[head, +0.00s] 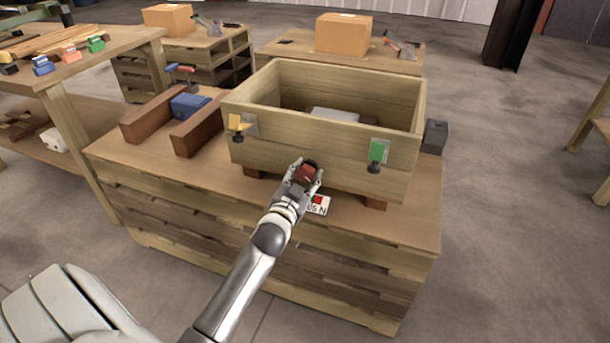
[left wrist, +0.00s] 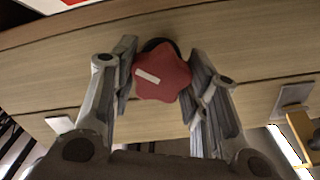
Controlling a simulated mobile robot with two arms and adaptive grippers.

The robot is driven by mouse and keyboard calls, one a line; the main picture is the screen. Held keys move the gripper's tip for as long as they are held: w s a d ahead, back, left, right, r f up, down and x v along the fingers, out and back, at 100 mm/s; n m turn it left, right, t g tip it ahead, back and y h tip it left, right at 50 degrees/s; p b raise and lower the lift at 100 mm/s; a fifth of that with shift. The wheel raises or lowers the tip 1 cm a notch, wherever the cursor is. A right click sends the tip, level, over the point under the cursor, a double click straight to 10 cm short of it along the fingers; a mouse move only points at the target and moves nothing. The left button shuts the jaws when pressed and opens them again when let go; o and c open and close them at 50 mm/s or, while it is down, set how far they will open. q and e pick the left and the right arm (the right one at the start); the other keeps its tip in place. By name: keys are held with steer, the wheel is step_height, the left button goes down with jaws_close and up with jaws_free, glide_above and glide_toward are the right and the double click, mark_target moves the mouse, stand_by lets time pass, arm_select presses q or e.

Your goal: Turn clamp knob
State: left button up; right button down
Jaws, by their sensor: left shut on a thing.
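The clamp knob (left wrist: 163,76) is a red, star-shaped knob with a pale mark on its face. In the left wrist view it sits between the two fingers of my left gripper (left wrist: 161,80), which touch it from both sides. In the head view my left gripper (head: 306,176) is at the lower front of the wooden box, shut on the red knob (head: 309,172). The fingers partly hide the knob there. My right gripper is not in view.
The open wooden box (head: 275,153) stands on a wooden workbench (head: 420,222). Its front carries a yellow clamp (head: 236,123) and a green clamp (head: 377,150). A small white sign (head: 319,206) is beside my gripper. A blue vise (head: 190,106) sits left of the box.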

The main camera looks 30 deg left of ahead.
arm_select(q)
steer(key=o, duration=1)
steer(key=shift+o, duration=0.2)
steer(key=shift+s, duration=0.1)
steer(key=v, duration=1.1)
steer(key=shift+s, duration=0.4)
